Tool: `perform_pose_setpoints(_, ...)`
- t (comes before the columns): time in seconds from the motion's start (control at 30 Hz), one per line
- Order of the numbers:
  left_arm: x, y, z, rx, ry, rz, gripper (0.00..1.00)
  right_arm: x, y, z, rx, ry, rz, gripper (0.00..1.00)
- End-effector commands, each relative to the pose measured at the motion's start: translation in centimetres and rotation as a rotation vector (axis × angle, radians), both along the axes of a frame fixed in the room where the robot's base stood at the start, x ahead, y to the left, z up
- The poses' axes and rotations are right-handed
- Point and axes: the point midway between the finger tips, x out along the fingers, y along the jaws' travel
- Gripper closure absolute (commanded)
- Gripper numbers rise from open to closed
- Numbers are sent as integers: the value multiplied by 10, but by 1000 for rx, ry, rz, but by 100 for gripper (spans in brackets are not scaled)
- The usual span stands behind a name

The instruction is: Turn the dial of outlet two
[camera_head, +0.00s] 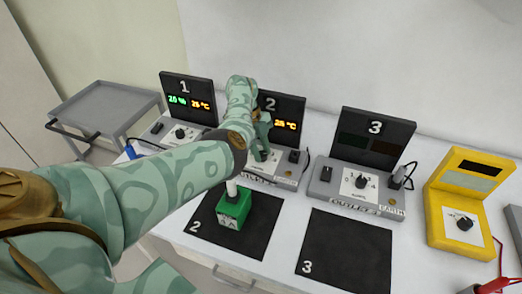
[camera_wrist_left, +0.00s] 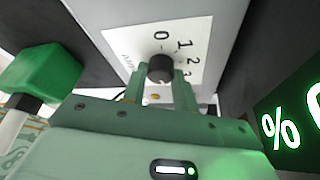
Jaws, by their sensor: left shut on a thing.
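Outlet two is a grey box (camera_head: 288,170) at the middle of the bench, with a black display panel (camera_head: 287,105) marked 2 behind it. Orange digits show on the panel; my arm covers its left part. My left gripper (camera_head: 262,149) reaches down over the box and hides its dial in the head view. In the left wrist view, the black round dial (camera_wrist_left: 160,68) sits between the two green fingers (camera_wrist_left: 160,80), which are shut on it. A white scale plate (camera_wrist_left: 175,38) with 0, 1, 2 and 3 surrounds it. My right gripper is not in view.
Outlet one (camera_head: 172,134) stands left and outlet three (camera_head: 352,187) right, each with a display. A green block (camera_head: 233,208) stands on the black mat marked 2 (camera_head: 212,244). Mat 3 (camera_head: 345,255) is empty. A yellow meter (camera_head: 438,210) stands far right; a grey cart (camera_head: 108,101) stands left.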

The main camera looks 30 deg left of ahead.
Motion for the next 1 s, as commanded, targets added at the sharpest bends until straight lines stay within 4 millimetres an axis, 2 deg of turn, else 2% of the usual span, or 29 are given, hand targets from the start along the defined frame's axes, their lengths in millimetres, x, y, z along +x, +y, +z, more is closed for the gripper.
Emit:
perform_pose_setpoints(0.57, 0, 1, 0, 3, 0, -33, 94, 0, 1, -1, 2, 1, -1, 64)
perform_pose_setpoints(0.6, 0, 1, 0, 3, 0, -33, 66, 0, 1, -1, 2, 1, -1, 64)
perform_pose_setpoints(0.67, 0, 1, 0, 3, 0, -33, 50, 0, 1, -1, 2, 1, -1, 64)
perform_pose_setpoints(1.0, 0, 0, 5, 2, -1, -32, 50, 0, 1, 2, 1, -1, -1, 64)
